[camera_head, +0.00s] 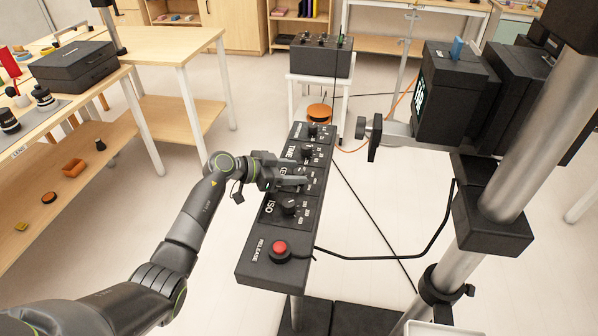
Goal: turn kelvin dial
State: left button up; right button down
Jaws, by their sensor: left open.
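A long dark control panel (252,262) stands in the middle with a column of black dials, each with white markings. The dial at the far end (312,131) has a label too small to read. My left gripper (300,177) is open at the third dial, whose label is partly covered by the gripper. I cannot tell whether the fingers touch that dial. The dial marked ISO (289,206) is nearer, just below the gripper. I cannot make out the word kelvin. My right gripper is not in view.
A red release button (280,249) sits at the panel's near end. A camera rig (455,95) on a metal post stands close on the right. A wooden table (150,45) with props is at the left. Black cables (375,257) run right of the panel.

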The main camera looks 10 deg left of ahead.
pick_arm(q)
jog(key=shift+x, duration=1.15)
jog(key=c, duration=1)
jog(key=shift+w, duration=0.1)
